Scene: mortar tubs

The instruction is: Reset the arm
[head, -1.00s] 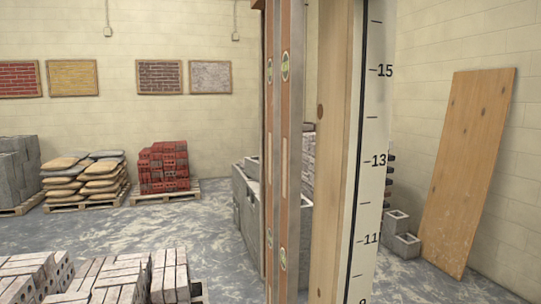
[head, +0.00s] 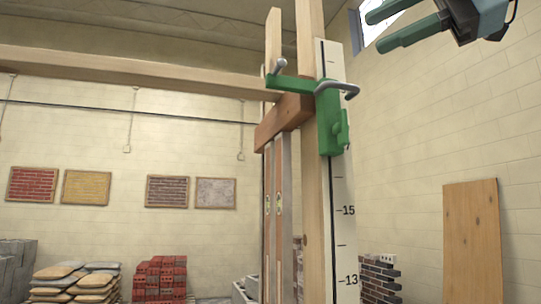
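My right gripper (head: 374,31) shows at the top right of the head view. It has two green fingers that stand apart with nothing between them, so it is open and empty. It is to the right of the upright wooden post (head: 312,200) and above the green clamp, apart from both in the picture. The rest of my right arm is mostly cut off by the frame's edge. My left gripper is not in view.
A green clamp (head: 329,122) with a grey bent bar sits on the post beside a numbered scale (head: 344,230). A wooden beam (head: 130,74) runs leftward from it. A plywood sheet (head: 472,240) leans on the right wall. Red bricks (head: 158,279) are at the lower left.

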